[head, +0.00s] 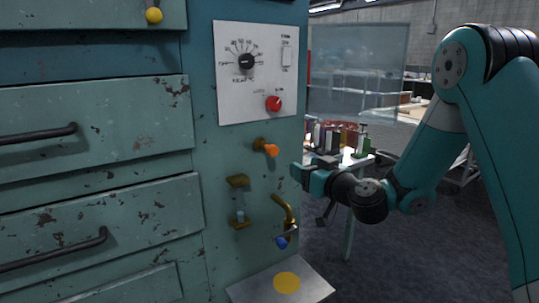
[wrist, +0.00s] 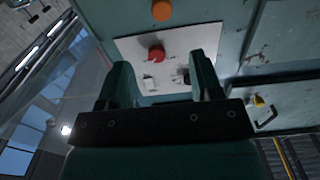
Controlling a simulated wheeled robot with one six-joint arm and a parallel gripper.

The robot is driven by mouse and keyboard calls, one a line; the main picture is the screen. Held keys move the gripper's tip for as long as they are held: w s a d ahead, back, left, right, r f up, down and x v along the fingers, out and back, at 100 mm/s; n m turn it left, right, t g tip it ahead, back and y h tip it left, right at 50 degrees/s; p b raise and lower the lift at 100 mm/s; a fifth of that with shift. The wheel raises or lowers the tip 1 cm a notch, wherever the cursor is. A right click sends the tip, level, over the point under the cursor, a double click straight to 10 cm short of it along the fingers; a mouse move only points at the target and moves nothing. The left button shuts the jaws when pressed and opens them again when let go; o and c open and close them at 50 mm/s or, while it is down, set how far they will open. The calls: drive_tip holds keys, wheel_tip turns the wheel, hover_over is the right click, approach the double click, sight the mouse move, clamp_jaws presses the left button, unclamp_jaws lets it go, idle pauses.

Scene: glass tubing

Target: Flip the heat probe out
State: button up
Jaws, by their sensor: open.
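No part is labelled as the heat probe, so I cannot tell which one it is. On the teal cabinet front, a brass fitting with an orange knob (head: 270,150) sticks out below the control panel. Lower down is a curved brass lever with a blue tip (head: 281,242). My gripper (head: 300,173) is to the right of these, near the cabinet's right edge, apart from them. In the wrist view my gripper (wrist: 160,62) is open and empty, its two fingers spread before the panel. The orange knob shows beyond the fingertips at the top (wrist: 161,10).
The white control panel (head: 230,95) carries a black dial (head: 246,62), a red knob (head: 274,103) and a rocker switch (head: 286,56). A metal plate (head: 310,282) juts out below. Drawers with handles (head: 50,134) fill the left.

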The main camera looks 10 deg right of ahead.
sight(275, 151)
drive_tip(key=p+x, duration=0.8)
drive_tip(key=x, duration=0.8)
drive_tip(key=shift+w+a+p, duration=0.2)
drive_tip(key=shift+w+p, duration=0.15)
